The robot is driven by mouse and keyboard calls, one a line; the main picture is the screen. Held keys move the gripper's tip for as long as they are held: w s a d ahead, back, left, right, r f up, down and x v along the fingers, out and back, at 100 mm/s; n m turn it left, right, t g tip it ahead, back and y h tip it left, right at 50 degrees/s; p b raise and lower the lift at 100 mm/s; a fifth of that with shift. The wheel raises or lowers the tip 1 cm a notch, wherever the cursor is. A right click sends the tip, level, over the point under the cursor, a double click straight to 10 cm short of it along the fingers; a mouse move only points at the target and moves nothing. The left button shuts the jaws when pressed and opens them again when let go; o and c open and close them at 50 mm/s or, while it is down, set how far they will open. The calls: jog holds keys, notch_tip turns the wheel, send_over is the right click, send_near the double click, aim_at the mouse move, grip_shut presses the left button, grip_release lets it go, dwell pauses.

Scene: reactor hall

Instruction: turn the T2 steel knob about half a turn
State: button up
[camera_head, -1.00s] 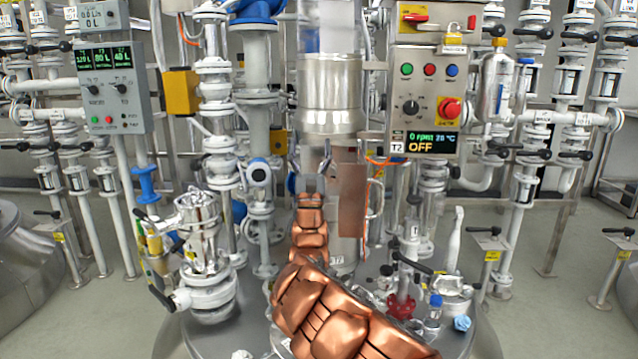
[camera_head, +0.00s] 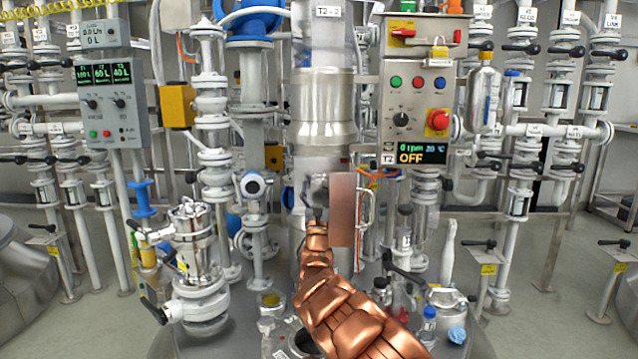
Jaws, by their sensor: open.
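The T2 control panel (camera_head: 417,85) is a light grey box right of centre, with a display reading OFF at its base.
A copper-coloured plate (camera_head: 342,209) stands just right of the gripper. The red button (camera_head: 438,120) and a padlock (camera_head: 438,56) are on the panel near the knob. A steel vessel (camera_head: 324,108) rises behind the gripper. Pipes and valves crowd both sides.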

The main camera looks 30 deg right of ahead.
aim_at(320, 179)
jog(key=shift+x, duration=1.55)
jog(key=c, duration=1)
jog(key=shift+a+m+g+h, duration=0.1)
jog(key=shift+m+g+h, duration=0.4)
jog(key=shift+m+h, duration=0.15)
